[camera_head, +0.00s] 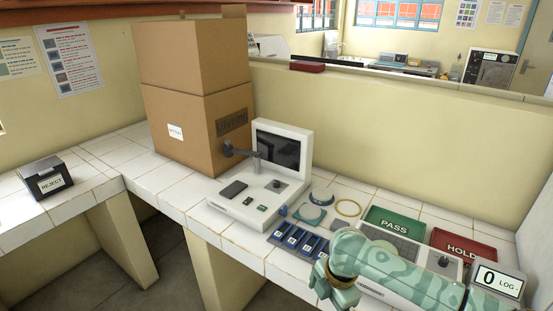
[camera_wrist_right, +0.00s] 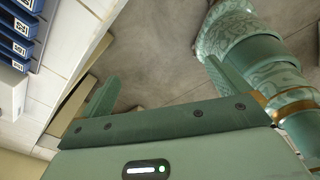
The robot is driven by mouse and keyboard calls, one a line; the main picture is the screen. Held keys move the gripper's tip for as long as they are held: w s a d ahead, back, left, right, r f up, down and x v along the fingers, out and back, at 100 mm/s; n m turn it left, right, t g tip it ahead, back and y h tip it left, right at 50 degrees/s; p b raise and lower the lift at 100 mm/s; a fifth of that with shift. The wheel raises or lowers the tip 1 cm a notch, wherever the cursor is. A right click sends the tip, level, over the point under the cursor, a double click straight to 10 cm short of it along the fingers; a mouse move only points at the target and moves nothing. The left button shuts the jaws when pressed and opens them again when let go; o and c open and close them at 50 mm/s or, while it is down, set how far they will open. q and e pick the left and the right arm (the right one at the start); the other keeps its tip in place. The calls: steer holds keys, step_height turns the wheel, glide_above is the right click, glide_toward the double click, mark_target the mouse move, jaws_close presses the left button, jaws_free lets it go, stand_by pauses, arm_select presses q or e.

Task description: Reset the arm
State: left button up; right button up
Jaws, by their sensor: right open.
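My right arm, green and patterned, reaches in at the lower right of the head view, over the counter's front edge. Its gripper (camera_head: 338,288) is near the bottom edge of that view, seen only in part, beside the blue racks. In the right wrist view the right gripper (camera_wrist_right: 160,82) has its two fingers wide apart with nothing between them, above the grey floor. A green patterned part of my own body shows at the upper right there. My left gripper is not in view.
A blue slotted rack (camera_head: 297,240) lies by the front edge of the tiled counter (camera_head: 165,185). Behind are a white device with a screen (camera_head: 278,148), a green PASS tray (camera_head: 394,223) and a red HOLD tray (camera_head: 462,246). Cardboard boxes (camera_head: 185,110) stand at the back.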

steer(key=s+d+f+m+t, duration=0.1)
steer(key=s+d+f+m, duration=0.2)
steer(key=f, duration=0.5)
steer(key=s+d+f+m, duration=0.1)
steer(key=s+f+m, duration=0.2)
steer(key=f+m, duration=0.3)
steer(key=s+d+f+m+t, duration=0.1)
steer(key=s+d+f+m, duration=0.2)
steer(key=f, duration=0.6)
steer(key=s+d+f+m, duration=0.2)
steer(key=s+f, duration=0.2)
steer(key=s, duration=0.7)
steer(key=s+d+f+m+g+h, duration=0.1)
steer(key=s+d+f+m, duration=0.1)
steer(key=s, duration=1)
steer(key=s+d+f+m+p, duration=0.1)
steer(key=s+d+f+m, duration=0.1)
steer(key=s+f, duration=0.5)
steer(key=s+m, duration=0.1)
steer(key=s, duration=0.4)
steer(key=shift+m, duration=0.3)
steer(key=shift+d+f, duration=0.1)
